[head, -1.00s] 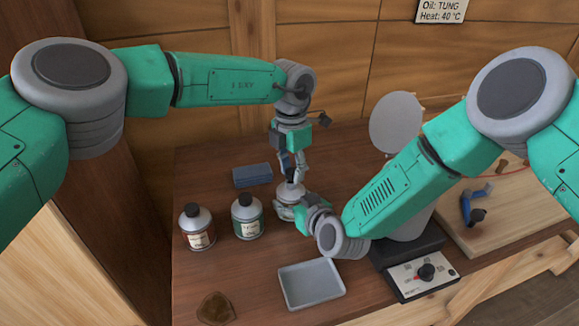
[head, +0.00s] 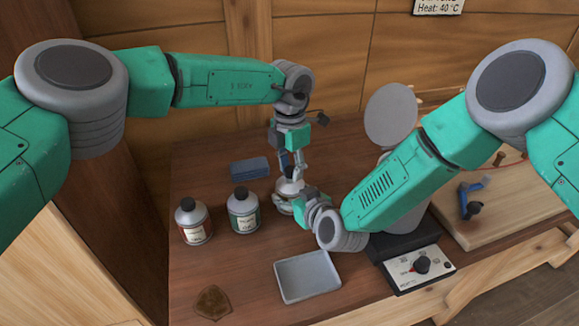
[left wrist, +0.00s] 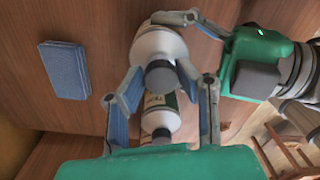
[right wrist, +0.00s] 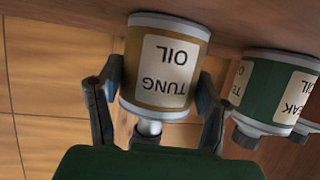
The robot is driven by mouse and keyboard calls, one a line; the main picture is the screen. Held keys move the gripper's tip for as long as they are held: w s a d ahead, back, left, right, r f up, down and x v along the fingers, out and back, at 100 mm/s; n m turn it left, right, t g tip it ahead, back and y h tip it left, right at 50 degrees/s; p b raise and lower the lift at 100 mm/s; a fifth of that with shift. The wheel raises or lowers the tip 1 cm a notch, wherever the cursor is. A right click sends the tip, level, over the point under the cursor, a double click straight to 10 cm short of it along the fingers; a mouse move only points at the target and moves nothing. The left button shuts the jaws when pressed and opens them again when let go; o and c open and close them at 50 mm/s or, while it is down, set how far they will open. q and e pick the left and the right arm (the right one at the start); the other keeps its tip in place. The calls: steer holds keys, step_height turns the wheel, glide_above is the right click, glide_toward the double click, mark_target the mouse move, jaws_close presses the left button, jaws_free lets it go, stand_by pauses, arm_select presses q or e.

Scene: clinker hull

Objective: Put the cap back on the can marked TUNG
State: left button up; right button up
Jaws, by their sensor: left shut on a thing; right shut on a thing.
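The TUNG can (right wrist: 165,65) has a tan label and appears upside down in the right wrist view. My right gripper (right wrist: 155,100) is shut around its upper body. In the head view the can's pale top (head: 290,187) shows upright below my left gripper (head: 290,170). The left wrist view looks down on the dark round cap (left wrist: 160,75), between the left fingertips and over the can's white shoulder (left wrist: 155,45). My left gripper is shut on the cap. White neck shows below the cap in the right wrist view; I cannot tell if the cap touches it.
A green-label can (head: 243,212) and a red-label can (head: 193,222) stand to the left. A blue block (head: 249,168) lies behind them. A grey tray (head: 308,277) is in front, and a hotplate control box (head: 418,269) is at right. The table's front left is mostly clear.

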arm_select(q)
steer(key=shift+s+d+f, duration=0.1)
steer(key=shift+d+f, duration=0.05)
steer(key=shift+f, duration=0.1)
steer(key=shift+c, duration=0.6)
steer(key=shift+f, duration=0.15)
steer(key=shift+f, duration=0.15)
steer(key=shift+r+g+h, duration=0.3)
steer(key=shift+r+g, duration=0.2)
steer(key=shift+r, duration=0.05)
steer(key=shift+f, duration=0.5)
stand_by(0.8)
